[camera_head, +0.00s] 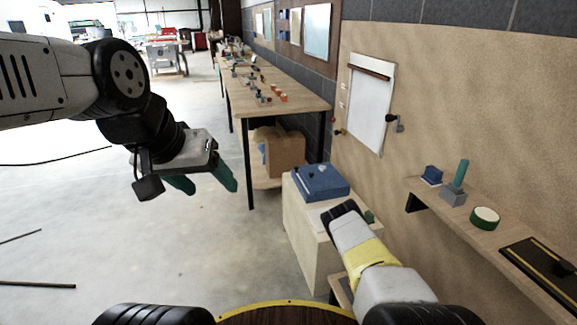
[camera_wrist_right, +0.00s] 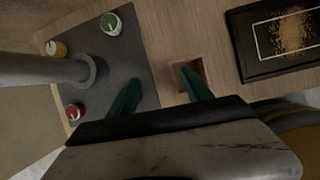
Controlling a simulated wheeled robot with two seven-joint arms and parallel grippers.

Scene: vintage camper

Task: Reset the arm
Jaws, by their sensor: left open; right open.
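My left arm comes in from the left in the head view. Its left gripper (camera_head: 208,184) hangs over the open floor with its green fingers apart and nothing between them. My right arm reaches forward at the lower right, over the low wooden cabinet. Its gripper is mostly hidden behind the arm there. In the right wrist view, my right gripper (camera_wrist_right: 160,92) is open, with its two green fingers apart and no object held. Its fingers show over a grey plate (camera_wrist_right: 140,62) and a wooden surface with a square recess (camera_wrist_right: 188,76).
A blue box (camera_head: 320,182) sits on the cabinet (camera_head: 302,235). A long workbench (camera_head: 290,92) and a wall shelf (camera_head: 470,222) with a green tape roll (camera_head: 485,217) flank it. The wrist view shows red (camera_wrist_right: 75,112), yellow (camera_wrist_right: 57,49) and green (camera_wrist_right: 111,24) knobs, and a black tray (camera_wrist_right: 245,50).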

